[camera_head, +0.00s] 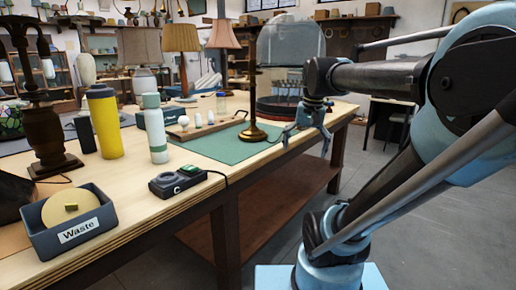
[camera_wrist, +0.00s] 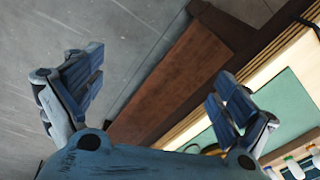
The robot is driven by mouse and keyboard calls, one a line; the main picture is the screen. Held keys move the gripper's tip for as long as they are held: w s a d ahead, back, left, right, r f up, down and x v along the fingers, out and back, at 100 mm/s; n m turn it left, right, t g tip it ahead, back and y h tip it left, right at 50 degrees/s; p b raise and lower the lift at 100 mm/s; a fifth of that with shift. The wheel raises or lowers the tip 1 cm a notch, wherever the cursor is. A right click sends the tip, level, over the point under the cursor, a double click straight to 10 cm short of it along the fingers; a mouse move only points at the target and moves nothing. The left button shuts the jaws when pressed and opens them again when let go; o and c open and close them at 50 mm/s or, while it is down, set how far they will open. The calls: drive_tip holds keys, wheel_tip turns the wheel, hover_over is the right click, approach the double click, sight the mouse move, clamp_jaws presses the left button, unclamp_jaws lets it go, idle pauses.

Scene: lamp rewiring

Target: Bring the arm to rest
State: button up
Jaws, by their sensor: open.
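My gripper (camera_head: 312,122) hangs at the end of my light blue and black arm, just off the front edge of the workbench (camera_head: 140,203) near its right part. In the head view it is close to the green mat (camera_head: 222,143) and the brass lamp stand (camera_head: 254,105), in front of them. In the wrist view my gripper (camera_wrist: 155,100) shows its two blue fingers spread wide with nothing between them. Below it are the grey floor and the brown lower shelf (camera_wrist: 175,80), with the bench edge to the right.
On the bench are a Waste bin (camera_head: 78,236), a black device (camera_head: 178,181), a yellow bottle (camera_head: 105,125), a white bottle (camera_head: 155,130) and a dark lamp base (camera_head: 50,130). Shaded lamps stand behind. The floor (camera_head: 400,220) right of the bench is clear around my base.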

drive_tip(key=s+d+f+n, duration=0.1)
drive_tip(key=s+f, duration=0.4)
drive_tip(key=f, duration=0.4)
drive_tip(key=s+d+f+n, duration=0.2)
drive_tip(key=s+f, duration=0.3)
drive_tip(key=f, duration=0.4)
drive_tip(key=shift+d+f+t+h, duration=0.15)
drive_tip(key=shift+d+t+h, duration=0.1)
drive_tip(key=shift+t+h, duration=0.15)
drive_tip(key=shift+w+f, duration=0.2)
drive_tip(key=shift+w, duration=0.2)
